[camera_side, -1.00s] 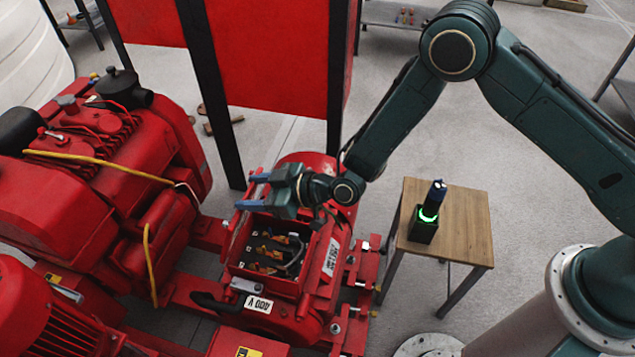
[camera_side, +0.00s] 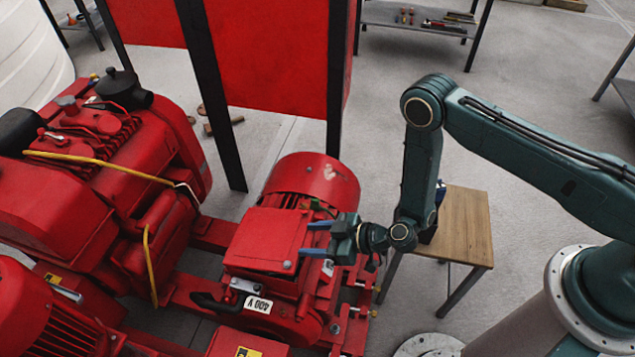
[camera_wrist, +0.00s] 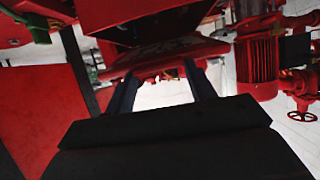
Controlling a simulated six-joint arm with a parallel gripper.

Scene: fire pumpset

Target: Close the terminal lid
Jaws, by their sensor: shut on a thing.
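The red terminal lid (camera_side: 268,238) lies over the terminal box (camera_side: 262,284) on the red motor in the side view. It covers the wiring. I cannot tell whether its edge sits fully flush. My gripper (camera_side: 309,239) is at the lid's right edge, with its blue fingers pointing left and shut on the lid. In the wrist view, the two dark fingers (camera_wrist: 157,88) reach forward to a red plate (camera_wrist: 165,50), which looks like the lid's edge. The exact contact is hard to see there.
The motor's ribbed round housing (camera_side: 313,180) stands just behind the box. A red engine (camera_side: 105,190) with a yellow hose is at left. A wooden table (camera_side: 465,225) stands at right, partly behind my arm. A red panel (camera_side: 270,60) rises behind.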

